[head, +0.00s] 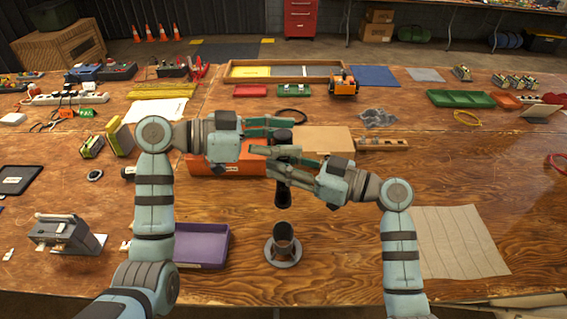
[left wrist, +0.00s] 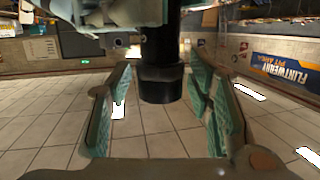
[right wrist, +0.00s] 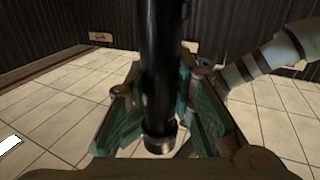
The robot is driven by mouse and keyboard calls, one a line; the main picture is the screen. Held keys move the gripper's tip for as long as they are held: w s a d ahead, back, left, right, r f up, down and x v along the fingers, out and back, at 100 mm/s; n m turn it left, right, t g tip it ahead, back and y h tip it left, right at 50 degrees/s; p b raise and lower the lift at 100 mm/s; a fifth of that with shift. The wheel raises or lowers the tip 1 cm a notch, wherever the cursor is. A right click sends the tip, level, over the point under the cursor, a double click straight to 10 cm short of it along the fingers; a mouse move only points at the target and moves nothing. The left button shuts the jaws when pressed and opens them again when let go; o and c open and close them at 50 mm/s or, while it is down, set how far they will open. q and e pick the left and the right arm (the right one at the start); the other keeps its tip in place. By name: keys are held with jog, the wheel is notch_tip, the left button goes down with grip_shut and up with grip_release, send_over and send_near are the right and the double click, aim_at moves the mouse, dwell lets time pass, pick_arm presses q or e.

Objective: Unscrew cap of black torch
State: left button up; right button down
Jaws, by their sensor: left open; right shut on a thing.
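The black torch (head: 282,190) is upright in the air, in the middle of the head view. My right gripper (head: 284,160) is shut around its barrel, and in the right wrist view the dark barrel (right wrist: 160,70) stands between the fingers. My left gripper (head: 280,127) is above the right one, with its fingers open on either side of the torch's top end (head: 283,136). In the left wrist view that end (left wrist: 160,85) sits between the spread fingers with gaps on both sides. Arms and fingers hide part of the torch.
A dark cup-like holder (head: 283,243) on a round base stands on the table below the torch. A purple tray (head: 202,262) is left of it, and a beige ribbed mat (head: 458,240) lies right. An orange box (head: 230,168) and a cardboard piece (head: 328,140) are behind the grippers.

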pick_arm(q)
jog(key=m+g, duration=0.2)
jog(key=g, duration=0.1)
jog(key=shift+r, duration=0.15)
jog(key=m+g, duration=0.3)
jog(key=g, duration=0.1)
jog(key=shift+w, duration=0.2)
jog(key=shift+s+m+g, duration=0.15)
jog(key=shift+m+g, duration=0.25)
jog(key=shift+g, duration=0.1)
